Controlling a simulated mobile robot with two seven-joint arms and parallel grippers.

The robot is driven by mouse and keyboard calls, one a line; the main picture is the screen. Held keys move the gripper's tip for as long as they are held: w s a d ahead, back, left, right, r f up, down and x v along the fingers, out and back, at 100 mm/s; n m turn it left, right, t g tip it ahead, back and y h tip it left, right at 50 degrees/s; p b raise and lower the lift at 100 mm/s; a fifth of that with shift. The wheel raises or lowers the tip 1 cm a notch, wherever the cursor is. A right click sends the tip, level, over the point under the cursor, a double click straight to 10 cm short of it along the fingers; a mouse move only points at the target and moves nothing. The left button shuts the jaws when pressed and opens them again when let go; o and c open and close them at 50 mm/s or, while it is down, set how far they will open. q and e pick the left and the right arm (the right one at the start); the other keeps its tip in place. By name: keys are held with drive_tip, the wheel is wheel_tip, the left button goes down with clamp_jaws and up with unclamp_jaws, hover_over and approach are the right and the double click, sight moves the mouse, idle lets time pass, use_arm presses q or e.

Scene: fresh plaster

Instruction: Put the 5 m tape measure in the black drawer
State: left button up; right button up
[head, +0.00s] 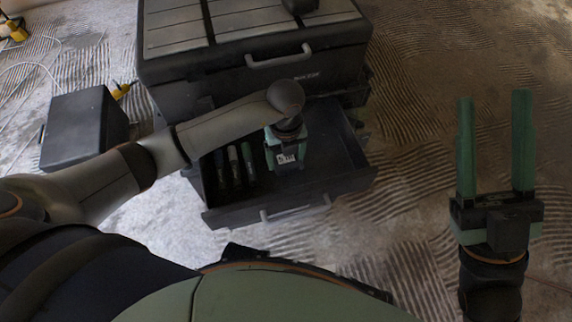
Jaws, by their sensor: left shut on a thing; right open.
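The black drawer (345,180) is pulled out below the top of a dark tool chest. My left gripper (286,150) points down into the drawer, right of the pens. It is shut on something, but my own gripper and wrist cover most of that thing. A small white label shows at the fingertips; I cannot tell whether it belongs to the tape measure. My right gripper (495,145) is open and empty, fingers pointing up the picture, over the floor at the right.
Several pens or markers (233,166) lie in the drawer's left part. The drawer's right part is clear. The tool chest (250,45) with a grey handle stands behind. A black box (82,128) sits on the floor at left. Cables and yellow plugs lie nearby.

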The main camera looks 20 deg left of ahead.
sight(286, 158)
use_arm(q)
drive_tip(key=shift+f+b, duration=0.8)
drive_tip(key=shift+f, duration=0.75)
drive_tip(key=shift+f, duration=0.2)
drive_tip(key=o, duration=1.5)
wheel_tip(286, 158, up, 7)
drive_tip(key=p, duration=0.3)
drive_tip(key=shift+r, duration=0.45)
